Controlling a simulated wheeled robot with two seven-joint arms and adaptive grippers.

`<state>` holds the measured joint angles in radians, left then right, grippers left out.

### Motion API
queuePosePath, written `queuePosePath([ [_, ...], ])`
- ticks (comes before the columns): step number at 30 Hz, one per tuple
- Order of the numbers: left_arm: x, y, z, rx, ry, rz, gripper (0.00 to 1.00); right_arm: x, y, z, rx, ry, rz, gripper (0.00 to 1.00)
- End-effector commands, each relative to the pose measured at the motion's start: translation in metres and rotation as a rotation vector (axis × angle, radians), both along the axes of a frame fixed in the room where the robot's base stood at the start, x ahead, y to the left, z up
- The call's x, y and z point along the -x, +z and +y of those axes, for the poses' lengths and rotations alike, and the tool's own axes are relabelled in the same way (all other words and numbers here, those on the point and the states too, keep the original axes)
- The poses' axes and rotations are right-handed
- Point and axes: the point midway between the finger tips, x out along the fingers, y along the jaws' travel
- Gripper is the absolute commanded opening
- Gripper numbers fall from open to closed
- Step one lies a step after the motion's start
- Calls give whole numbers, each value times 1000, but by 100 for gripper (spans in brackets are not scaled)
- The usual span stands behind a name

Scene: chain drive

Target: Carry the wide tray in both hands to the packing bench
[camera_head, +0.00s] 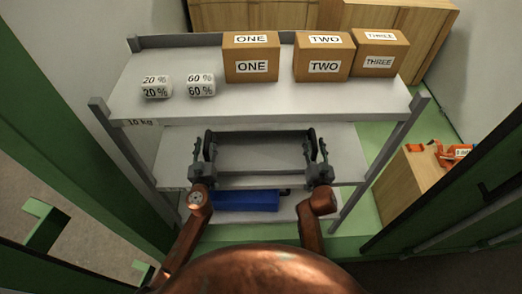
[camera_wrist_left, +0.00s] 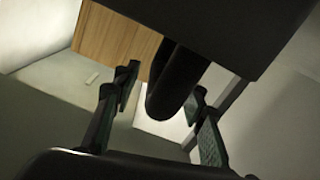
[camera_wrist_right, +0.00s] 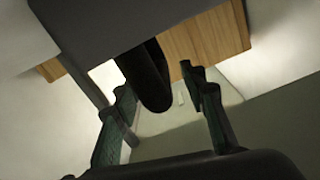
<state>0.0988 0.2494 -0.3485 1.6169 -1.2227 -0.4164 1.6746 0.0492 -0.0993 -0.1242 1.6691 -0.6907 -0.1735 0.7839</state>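The wide grey tray (camera_head: 262,157) with a dark rim lies on the middle shelf of the rack, level as far as I can see. My left gripper (camera_head: 207,150) is at its left end and my right gripper (camera_head: 315,150) at its right end. In the left wrist view a black rounded handle (camera_wrist_left: 172,88) lies between the spread fingers of my left gripper (camera_wrist_left: 160,105). In the right wrist view a similar handle (camera_wrist_right: 150,82) lies between the spread fingers of my right gripper (camera_wrist_right: 162,105). Gaps show beside both handles.
The rack's top shelf (camera_head: 215,110) overhangs behind the tray and bears boxes ONE (camera_head: 250,68), TWO (camera_head: 323,68) and THREE (camera_head: 376,62) and two white weights. A blue bin (camera_head: 245,201) is below. Rack posts flank both arms. A wooden cabinet (camera_head: 408,185) stands right.

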Motion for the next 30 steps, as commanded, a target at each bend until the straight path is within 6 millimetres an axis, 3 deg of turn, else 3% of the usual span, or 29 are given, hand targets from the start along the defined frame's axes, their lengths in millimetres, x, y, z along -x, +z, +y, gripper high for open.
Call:
queuePosePath([
  [6,-14,0,0,-1,-1,0,39,-14,0,0,-1,-1,1,39],
  [14,-15,0,-1,0,-2,1,39,-14,0,-1,-1,-2,0,39],
  [30,-15,0,-1,0,-2,1,2,-14,0,0,-1,-1,0,2],
])
